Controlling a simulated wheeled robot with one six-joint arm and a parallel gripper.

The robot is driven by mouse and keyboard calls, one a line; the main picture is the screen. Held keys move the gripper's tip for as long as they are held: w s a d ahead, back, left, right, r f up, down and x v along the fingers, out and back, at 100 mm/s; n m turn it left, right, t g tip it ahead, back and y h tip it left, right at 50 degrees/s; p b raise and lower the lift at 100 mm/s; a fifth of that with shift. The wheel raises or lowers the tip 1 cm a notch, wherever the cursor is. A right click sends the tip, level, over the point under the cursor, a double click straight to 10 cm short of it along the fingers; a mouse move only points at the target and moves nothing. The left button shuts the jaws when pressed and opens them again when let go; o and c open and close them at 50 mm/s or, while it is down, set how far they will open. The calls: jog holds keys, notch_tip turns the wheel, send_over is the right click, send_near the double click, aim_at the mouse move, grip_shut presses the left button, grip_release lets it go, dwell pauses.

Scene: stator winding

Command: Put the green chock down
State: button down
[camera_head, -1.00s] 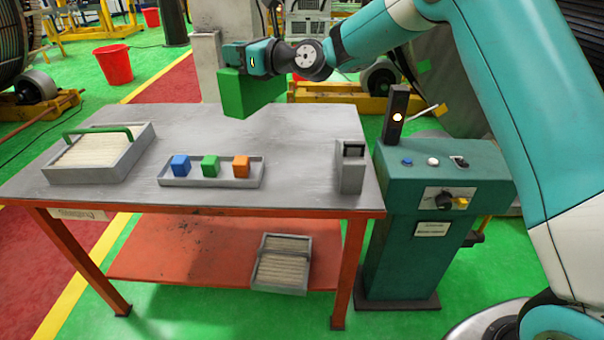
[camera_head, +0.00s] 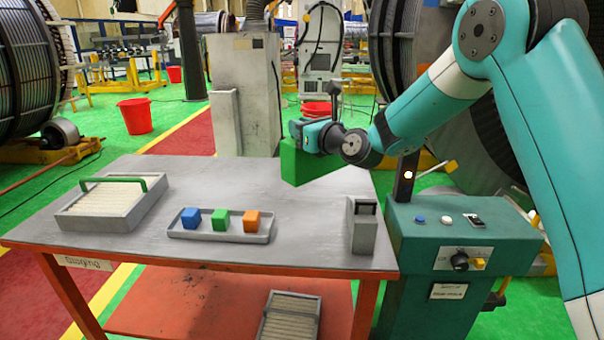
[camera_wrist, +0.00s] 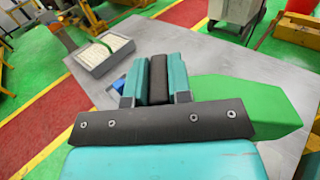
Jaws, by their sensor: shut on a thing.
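The green chock (camera_head: 318,166) is a large wedge-shaped block. It hangs from my gripper (camera_head: 305,132) above the back right part of the grey tabletop. My gripper is shut on it. In the wrist view the green chock (camera_wrist: 255,105) sticks out to the right from under my gripper (camera_wrist: 158,78). The gripper body hides part of the chock there. The grey table (camera_head: 300,225) lies below, and a gap between the chock and its surface cannot be judged exactly.
A tray with a green handle (camera_head: 112,203) stands at the table's left. A small tray (camera_head: 250,238) holds blue, green and orange cubes. A grey box (camera_head: 362,225) stands at the front right edge. A teal control stand (camera_head: 465,250) adjoins the table's right. The tabletop's back middle is clear.

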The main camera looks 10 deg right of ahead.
aim_at(308, 176)
notch_tip(308, 176, down, 10)
jog(key=shift+f+b, duration=0.15)
jog(key=shift+b, duration=0.2)
jog(key=shift+f, duration=0.5)
jog(key=shift+f+b, duration=0.1)
jog(key=shift+b, duration=0.2)
jog(key=c, duration=1.1)
grip_release()
jog(key=shift+o, duration=0.2)
